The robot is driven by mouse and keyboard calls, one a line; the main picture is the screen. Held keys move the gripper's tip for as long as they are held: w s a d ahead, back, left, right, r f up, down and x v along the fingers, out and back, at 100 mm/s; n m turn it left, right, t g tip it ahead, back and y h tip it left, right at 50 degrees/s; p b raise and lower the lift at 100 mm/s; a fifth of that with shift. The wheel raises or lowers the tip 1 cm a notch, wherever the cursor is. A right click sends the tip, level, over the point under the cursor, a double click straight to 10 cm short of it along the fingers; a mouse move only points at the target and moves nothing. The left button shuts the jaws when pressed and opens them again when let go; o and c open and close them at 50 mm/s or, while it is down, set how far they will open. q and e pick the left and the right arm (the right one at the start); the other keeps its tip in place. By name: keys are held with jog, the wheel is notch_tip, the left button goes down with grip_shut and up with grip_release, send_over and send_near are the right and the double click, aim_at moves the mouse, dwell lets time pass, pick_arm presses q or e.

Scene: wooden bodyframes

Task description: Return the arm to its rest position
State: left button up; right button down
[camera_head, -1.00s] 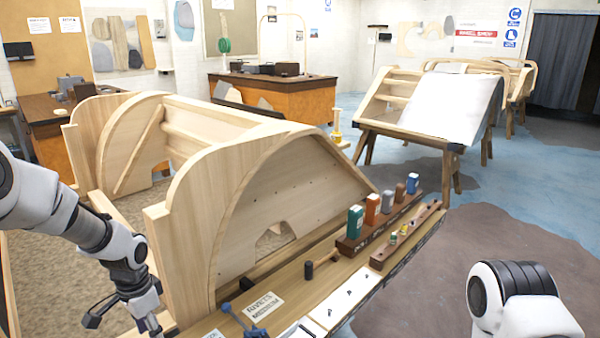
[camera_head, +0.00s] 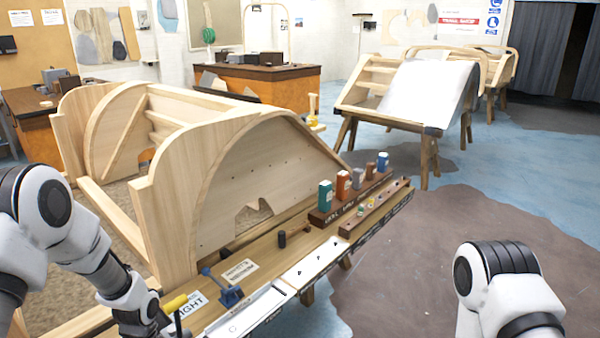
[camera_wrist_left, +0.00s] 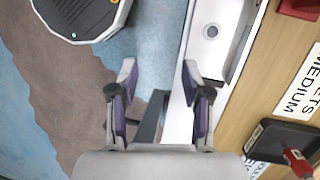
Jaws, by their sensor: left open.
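My left arm (camera_head: 75,245) comes in from the left in the head view, bent downward. Its gripper is low at the bottom edge there, partly cut off, near the front end of the bench. In the left wrist view my left gripper (camera_wrist_left: 158,88) has its two fingers apart with nothing between them. Floor and the bench's edge show beyond the fingers. My right arm (camera_head: 508,290) shows at the bottom right of the head view; its gripper is out of frame.
A wooden bodyframe (camera_head: 262,165) stands behind the bench (camera_head: 265,255). Open floor (camera_head: 420,240) lies to the right.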

pick_arm(q)
jog(key=s+d+f+n+t, duration=0.1)
jog(key=s+d+f+n, duration=0.1)
jog(key=s, duration=0.5)
jog(key=s+d+f+n, duration=0.2)
jog(key=s+f, duration=0.3)
jog(key=s, duration=0.2)
jog(key=s+d+f+n+t, duration=0.1)
jog(key=s+d+f+n, duration=0.1)
jog(key=s, duration=0.4)
jog(key=shift+s+d+f+n+t, duration=0.3)
jog(key=shift+s+f+n, duration=0.15)
jog(key=shift+f, duration=0.45)
